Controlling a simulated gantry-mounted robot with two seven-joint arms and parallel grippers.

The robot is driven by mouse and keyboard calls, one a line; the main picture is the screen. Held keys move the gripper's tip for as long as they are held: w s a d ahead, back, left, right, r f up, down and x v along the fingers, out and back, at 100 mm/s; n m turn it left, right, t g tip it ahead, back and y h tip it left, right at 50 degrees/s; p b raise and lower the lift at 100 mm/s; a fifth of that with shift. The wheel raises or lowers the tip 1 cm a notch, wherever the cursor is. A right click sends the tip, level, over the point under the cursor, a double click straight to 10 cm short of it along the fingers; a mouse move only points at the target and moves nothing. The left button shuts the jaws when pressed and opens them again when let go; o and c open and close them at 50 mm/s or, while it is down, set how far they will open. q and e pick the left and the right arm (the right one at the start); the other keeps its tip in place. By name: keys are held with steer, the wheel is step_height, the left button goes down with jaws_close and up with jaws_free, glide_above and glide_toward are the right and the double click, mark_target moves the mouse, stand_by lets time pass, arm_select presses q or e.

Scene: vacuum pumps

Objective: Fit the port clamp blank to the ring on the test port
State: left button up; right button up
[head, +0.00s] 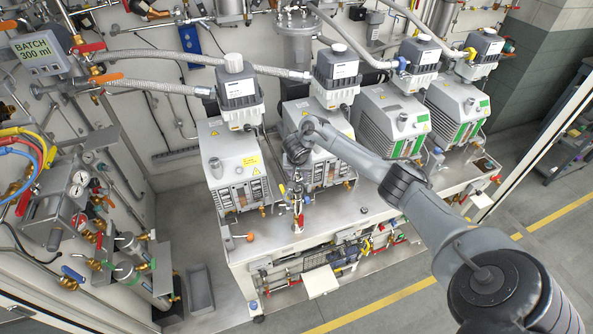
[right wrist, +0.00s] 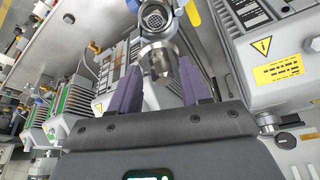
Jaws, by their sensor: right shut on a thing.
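My right gripper (right wrist: 163,90) is shut on a shiny steel piece (right wrist: 159,60), which looks like the port clamp blank, between its purple fingers. Just beyond the piece is a round steel opening with a dark mesh face (right wrist: 154,18), which looks like the test port with its ring. The two overlap in the right wrist view, so I cannot tell whether they touch. In the head view my right gripper (head: 297,185) points down at the bench front between two pumps, small and partly hidden by the wrist. My left gripper is not in view.
An orange knob (head: 249,237) sits at the bench front. Hoses and valves fill the left panel. The floor in front is free.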

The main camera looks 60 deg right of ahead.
mark_target(299, 178)
steer(key=shift+r, duration=0.1)
steer(key=shift+s+d+r+t+y+p, duration=0.1)
steer(key=shift+s+r+t+y+p, duration=0.25)
steer(key=shift+p, duration=0.65)
step_height(299, 178, down, 2)
steer(key=shift+w+f+b, duration=0.15)
steer(key=shift+f+b, duration=0.1)
steer(key=shift+b, duration=0.25)
steer(key=shift+f+b, duration=0.4)
steer(key=shift+f, duration=0.95)
steer(key=f+b, duration=0.1)
steer(key=b, duration=0.2)
steer(key=shift+r+b, duration=0.1)
steer(key=shift+b, duration=0.5)
steer(key=shift+r, duration=0.15)
